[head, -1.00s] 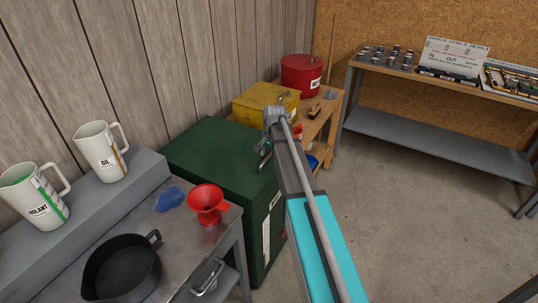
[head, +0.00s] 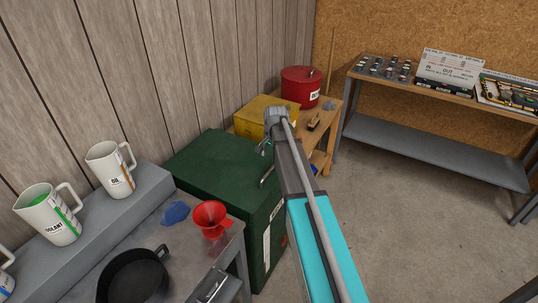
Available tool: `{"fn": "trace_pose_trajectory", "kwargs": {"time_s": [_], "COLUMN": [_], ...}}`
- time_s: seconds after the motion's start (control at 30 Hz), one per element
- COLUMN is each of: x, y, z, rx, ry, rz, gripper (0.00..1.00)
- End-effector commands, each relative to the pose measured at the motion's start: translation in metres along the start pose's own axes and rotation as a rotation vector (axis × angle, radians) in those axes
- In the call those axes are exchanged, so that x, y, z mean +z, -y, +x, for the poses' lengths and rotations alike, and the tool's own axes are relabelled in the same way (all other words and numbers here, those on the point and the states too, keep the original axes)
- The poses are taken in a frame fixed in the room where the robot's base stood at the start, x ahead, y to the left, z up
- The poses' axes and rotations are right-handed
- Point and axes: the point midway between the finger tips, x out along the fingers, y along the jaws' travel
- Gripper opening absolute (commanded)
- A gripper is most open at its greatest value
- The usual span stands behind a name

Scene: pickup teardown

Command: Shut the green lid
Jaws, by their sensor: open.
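The dark green chest (head: 268,235) stands against the wood-panelled wall, in the middle of the head view. Its green lid (head: 215,160) lies flat across the top, with no gap that I can make out. A metal handle (head: 267,177) shows at the lid's front edge, by my arm. My arm reaches from the bottom right up over the chest's right side. My gripper (head: 264,148) is mostly hidden behind the arm. Only a small dark part of it shows, above the lid's far right area. It is open, and I see nothing held in it.
A grey bench at left holds a red funnel (head: 210,218), a blue cloth (head: 175,213), a black pan (head: 133,278) and white jugs (head: 110,168). A yellow box (head: 266,115) and red can (head: 300,87) stand behind the chest. The floor (head: 400,230) at right is clear.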

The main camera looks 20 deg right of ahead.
Motion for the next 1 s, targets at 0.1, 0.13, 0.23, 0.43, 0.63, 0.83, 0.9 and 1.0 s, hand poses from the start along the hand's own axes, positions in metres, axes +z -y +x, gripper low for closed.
{"fn": "trace_pose_trajectory", "kwargs": {"time_s": [0.1, 0.13, 0.23, 0.43, 0.63, 0.83, 0.9, 1.0], "x": [0.000, 0.000, 0.000, 0.000, 0.000, 0.000, 0.000, 0.000], "y": [0.000, 0.000, 0.000, 0.000, 0.000, 0.000, 0.000, 0.000], "z": [-0.015, -0.017, -0.025, -0.042, -0.059, -0.073, -0.076, -0.080], "rx": [0.000, 0.000, 0.000, 0.000, 0.000, 0.000, 0.000, 0.000], "ry": [0.000, 0.000, 0.000, 0.000, 0.000, 0.000, 0.000, 0.000], "rz": [0.000, 0.000, 0.000, 0.000, 0.000, 0.000, 0.000, 0.000], "gripper": [0.54, 0.54, 0.54, 0.54, 0.54, 0.54, 0.54, 0.54]}}
